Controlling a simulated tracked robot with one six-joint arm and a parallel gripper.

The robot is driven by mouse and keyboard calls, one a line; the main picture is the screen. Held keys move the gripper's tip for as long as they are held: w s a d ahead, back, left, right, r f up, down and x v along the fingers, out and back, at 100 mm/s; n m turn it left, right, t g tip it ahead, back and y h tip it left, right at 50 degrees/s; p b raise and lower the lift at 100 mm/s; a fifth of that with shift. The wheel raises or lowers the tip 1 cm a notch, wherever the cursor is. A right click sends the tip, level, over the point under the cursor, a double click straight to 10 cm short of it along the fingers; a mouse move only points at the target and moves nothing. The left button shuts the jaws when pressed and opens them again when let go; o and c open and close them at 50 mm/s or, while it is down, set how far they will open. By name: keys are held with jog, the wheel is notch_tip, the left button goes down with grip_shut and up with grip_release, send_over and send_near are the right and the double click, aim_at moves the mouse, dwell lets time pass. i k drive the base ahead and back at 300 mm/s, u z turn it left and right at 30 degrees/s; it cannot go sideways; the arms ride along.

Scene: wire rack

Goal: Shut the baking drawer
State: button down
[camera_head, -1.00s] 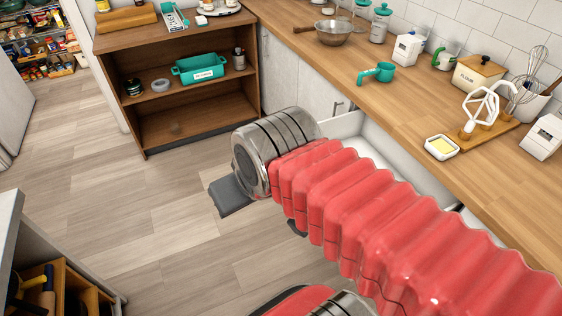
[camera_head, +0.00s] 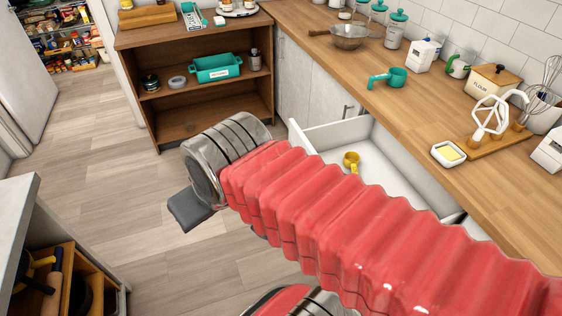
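The white baking drawer (camera_head: 336,134) stands pulled out from under the wooden worktop, at the middle right of the picture. A small yellow measuring cup or scoop (camera_head: 351,160) lies inside it. My red ribbed arm crosses in front and hides the drawer's near part and most of its front. My gripper (camera_head: 187,210) is at the end of the arm, left of the drawer and over the floor. Only a dark grey piece of it shows, so whether it is open or shut cannot be seen. No contact with the drawer is visible.
The worktop (camera_head: 430,105) holds a mixer attachment, butter dish, teal cup and jars. A brown open shelf (camera_head: 201,104) stands at the back left. A grey-topped unit (camera_head: 18,215) with a wooden drawer (camera_head: 75,258) is at the lower left. The floor (camera_head: 110,190) between is clear.

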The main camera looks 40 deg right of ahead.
aim_at(384, 162)
jog(key=i, duration=1)
jog(key=u, duration=0.05)
